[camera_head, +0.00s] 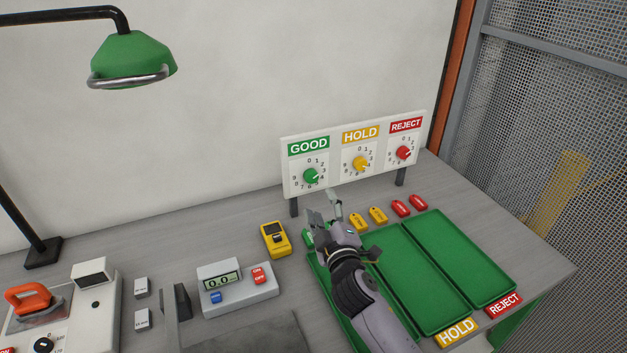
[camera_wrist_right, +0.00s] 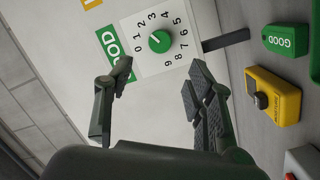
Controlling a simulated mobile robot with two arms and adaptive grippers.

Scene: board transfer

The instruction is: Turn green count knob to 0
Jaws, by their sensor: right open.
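The green count knob (camera_head: 311,176) sits on the GOOD dial at the left of the white upright panel. A white mark shows on its face; I cannot tell for sure which digit it points at. In the right wrist view the green knob (camera_wrist_right: 160,41) lies ahead of the fingertips, between their lines, with digits around it. My right gripper (camera_head: 324,208) is open and empty in front of the panel, below the GOOD dial and apart from the knob. In the wrist view its two fingers (camera_wrist_right: 160,76) stand wide apart. My left gripper is not in view.
The yellow HOLD knob (camera_head: 361,164) and red REJECT knob (camera_head: 403,153) are to the right on the same panel. Green trays (camera_head: 466,252) and colored tags lie below. A yellow device (camera_head: 275,239) and a digital readout box (camera_head: 238,288) stand at the left.

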